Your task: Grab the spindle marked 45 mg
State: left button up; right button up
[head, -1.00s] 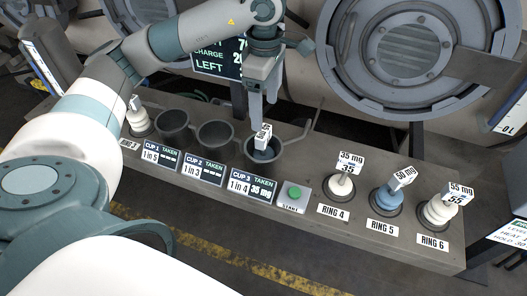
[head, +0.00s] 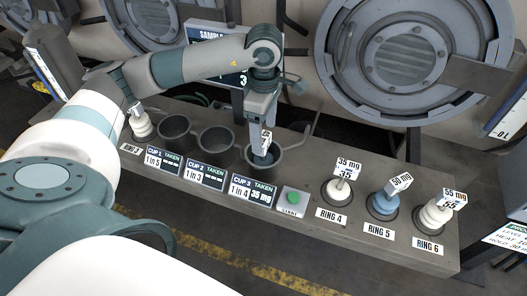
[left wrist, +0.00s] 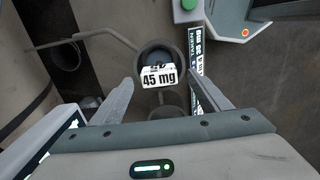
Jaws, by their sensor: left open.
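The spindle marked 45 mg (left wrist: 160,77) stands in the dark cup above the CUP 3 sign. Its white tag reads 45 mg in the left wrist view and lies between my open fingers, with a gap on each side. In the head view the blue spindle (head: 262,159) shows low in the cup, its tag partly hidden by my finger. My left gripper (head: 260,143) points down over this cup (head: 279,161), with its fingers around the tag's height. It also shows in the left wrist view (left wrist: 159,83). My right gripper is not in view.
Two empty cups (head: 216,141) (head: 175,132) stand to the left. A bent rod (head: 305,133) runs behind cup 3.

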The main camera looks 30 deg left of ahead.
aim_at(264, 138)
pick_arm(q)
notch_tip(264, 138, down, 3)
jog(key=shift+a+r+p, duration=0.1)
jog(key=shift+a+p, duration=0.05)
jog(key=shift+p, duration=0.6)
jog(key=shift+f, duration=0.45)
jog(key=shift+w, duration=0.1)
grip_shut()
jog(key=shift+r, duration=0.1)
